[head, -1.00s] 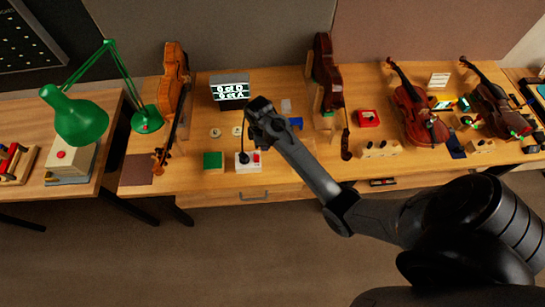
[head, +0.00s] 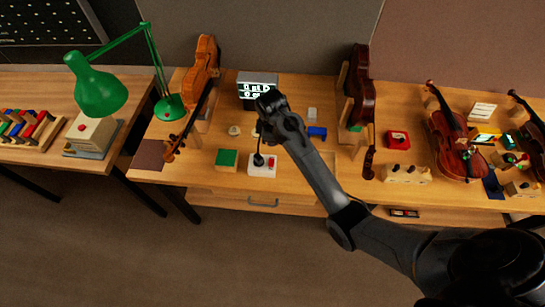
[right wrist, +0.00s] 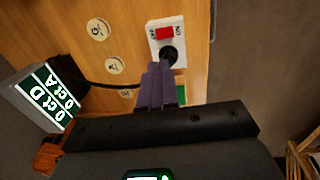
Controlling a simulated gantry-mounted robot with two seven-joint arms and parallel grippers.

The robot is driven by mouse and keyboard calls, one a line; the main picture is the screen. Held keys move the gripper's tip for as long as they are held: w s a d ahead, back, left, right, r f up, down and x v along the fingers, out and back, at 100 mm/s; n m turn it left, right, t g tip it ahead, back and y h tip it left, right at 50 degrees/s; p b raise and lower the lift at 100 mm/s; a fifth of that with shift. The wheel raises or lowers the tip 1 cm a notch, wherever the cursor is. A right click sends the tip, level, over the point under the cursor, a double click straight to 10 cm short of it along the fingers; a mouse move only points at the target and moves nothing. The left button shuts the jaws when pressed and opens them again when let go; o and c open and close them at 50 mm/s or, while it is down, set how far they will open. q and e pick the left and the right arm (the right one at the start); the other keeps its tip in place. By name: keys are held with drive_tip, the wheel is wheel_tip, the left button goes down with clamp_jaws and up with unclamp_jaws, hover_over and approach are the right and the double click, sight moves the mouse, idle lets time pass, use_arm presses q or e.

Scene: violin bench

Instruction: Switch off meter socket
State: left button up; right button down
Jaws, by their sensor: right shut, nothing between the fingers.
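The meter socket (head: 254,171) is a white block near the bench's front edge, with a black plug (head: 259,160) and a red switch (head: 271,162). In the right wrist view the socket (right wrist: 154,48) is ahead of the fingers, with the red switch (right wrist: 165,33) beyond the black plug (right wrist: 168,54). I cannot tell which way the switch is set. My right gripper (right wrist: 158,72) is shut and empty, its tips close to the plug in that picture; contact is unclear. It also shows in the head view (head: 272,125). My left gripper is out of view.
A lit tuner-like meter (head: 257,90) stands behind, and a black cable (right wrist: 100,85) shows in the right wrist view. A green block (head: 227,158) sits left of the socket, a blue block (head: 317,132) to the right. Violins and a green lamp (head: 97,92) flank the area.

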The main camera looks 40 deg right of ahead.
sight(273, 160)
drive_tip(key=f, duration=0.9)
drive_tip(key=w+d+f, duration=0.1)
drive_tip(key=f, duration=0.3)
drive_tip(key=shift+d+f, duration=0.1)
drive_tip(key=shift+f, duration=0.3)
